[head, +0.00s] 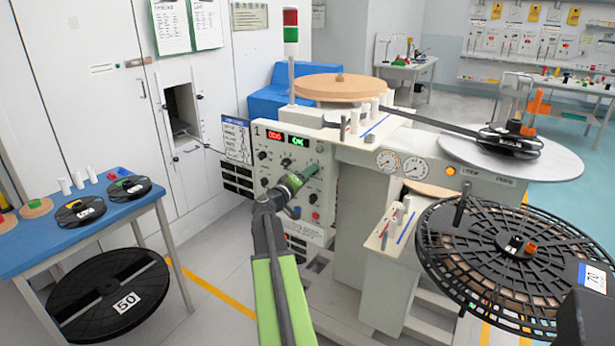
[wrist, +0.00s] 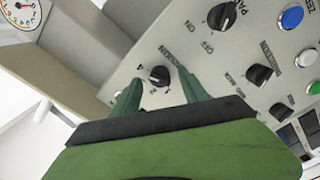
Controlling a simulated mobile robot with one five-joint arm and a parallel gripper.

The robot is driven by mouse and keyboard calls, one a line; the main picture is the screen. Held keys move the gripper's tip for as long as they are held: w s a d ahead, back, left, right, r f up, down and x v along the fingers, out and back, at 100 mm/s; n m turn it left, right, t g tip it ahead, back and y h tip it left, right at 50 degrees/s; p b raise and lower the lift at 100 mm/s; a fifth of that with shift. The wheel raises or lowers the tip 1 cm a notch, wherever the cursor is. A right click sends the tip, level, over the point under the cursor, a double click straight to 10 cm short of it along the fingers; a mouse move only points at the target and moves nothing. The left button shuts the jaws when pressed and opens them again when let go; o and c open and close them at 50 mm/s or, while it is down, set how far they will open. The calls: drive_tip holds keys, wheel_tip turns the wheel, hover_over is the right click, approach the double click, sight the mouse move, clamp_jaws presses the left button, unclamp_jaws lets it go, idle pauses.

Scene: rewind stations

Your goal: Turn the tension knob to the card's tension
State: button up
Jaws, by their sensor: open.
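The control panel (head: 278,160) is on the front of the machine and holds several black knobs. In the head view my gripper (head: 311,171) is at the panel's right part and hides some of it. In the wrist view my gripper (wrist: 160,80) is open, with one green finger on each side of a small black knob (wrist: 158,75). A gap shows between the knob and the fingers. Lettering beside this knob is tilted and hard to read; it may be the tension label. A blue-topped card (head: 237,138) hangs left of the panel; its text is too small to read.
More knobs, such as the large black one (wrist: 222,16), and a blue button (wrist: 291,17) are close by. A blue table (head: 85,215) with reels stands left. A large black reel (head: 500,255) is at right.

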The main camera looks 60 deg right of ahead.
drive_tip(key=a, duration=1.6)
drive_tip(key=shift+a, duration=0.2)
drive_tip(key=shift+w, duration=0.1)
